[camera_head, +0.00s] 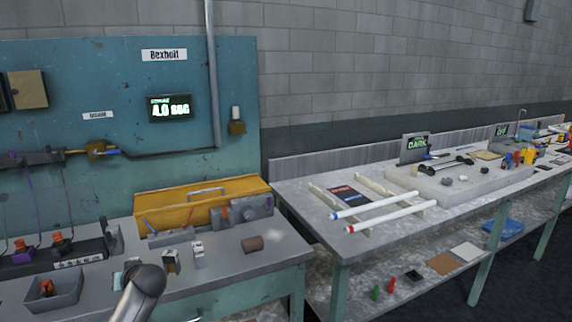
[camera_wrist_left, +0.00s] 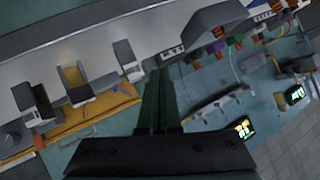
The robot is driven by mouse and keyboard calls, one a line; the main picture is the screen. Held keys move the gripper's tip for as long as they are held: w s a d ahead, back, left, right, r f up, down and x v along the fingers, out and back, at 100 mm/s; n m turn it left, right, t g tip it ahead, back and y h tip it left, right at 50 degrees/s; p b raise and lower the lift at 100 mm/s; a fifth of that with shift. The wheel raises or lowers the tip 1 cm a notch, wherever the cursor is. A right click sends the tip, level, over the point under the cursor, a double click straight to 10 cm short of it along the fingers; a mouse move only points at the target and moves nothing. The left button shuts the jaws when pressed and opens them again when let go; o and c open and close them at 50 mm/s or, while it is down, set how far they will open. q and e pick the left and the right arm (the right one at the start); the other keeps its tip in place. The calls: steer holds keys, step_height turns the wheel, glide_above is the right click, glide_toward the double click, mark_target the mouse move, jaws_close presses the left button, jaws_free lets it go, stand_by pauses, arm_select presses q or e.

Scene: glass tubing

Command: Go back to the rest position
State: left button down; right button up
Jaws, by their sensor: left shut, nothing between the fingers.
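My left gripper (camera_wrist_left: 160,75) shows in the left wrist view as two dark fingers side by side, shut and empty, above a bench seen at a slant. In the head view a grey rounded part of my arm rises from the bottom edge in front of the left bench; the gripper fingers cannot be made out there. My right gripper is in neither view. Two long white tubes, one with blue ends (camera_head: 375,204) and one with red ends (camera_head: 392,218), lie across pale rails on the right bench.
The left bench (camera_head: 286,252) holds a yellow toolbox (camera_head: 160,213), a grey bin (camera_head: 55,290), a brown block (camera_head: 253,243) and small fixtures. A teal panel with a lit display (camera_head: 170,107) stands behind. The right bench carries a stone slab and small signs.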

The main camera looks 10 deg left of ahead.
arm_select(q)
steer(key=w+d+r+m+t+h, duration=0.4)
steer(key=w+d+m+t, duration=0.1)
steer(key=w+d+t, duration=0.15)
steer(key=w+d+r+m+t+h, duration=0.4)
steer(key=w+d+m+t+h, duration=0.1)
steer(key=d, duration=0.3)
steer(key=s+d+f+g+h, duration=0.1)
steer(key=s+d+f, duration=0.2)
steer(key=s+f, duration=0.35)
steer(key=s+d+f+g+h, duration=0.1)
steer(key=s+d+f+g, duration=0.1)
steer(key=s+d+f, duration=0.45)
steer(key=s+d+f+g, duration=0.1)
steer(key=s+f, duration=0.3)
steer(key=f, duration=0.5)
steer(key=s+d+f+g, duration=0.1)
steer(key=s+d+f, duration=0.1)
steer(key=s, duration=0.6)
steer(key=s+d+f+g+h, duration=0.1)
steer(key=s+d+f, duration=0.2)
steer(key=s, duration=0.5)
steer(key=s+d+f+g, duration=0.2)
steer(key=s+f, duration=0.2)
steer(key=s, duration=0.4)
steer(key=shift+d+f+n+h, duration=0.25)
steer(key=shift+n+h, duration=0.15)
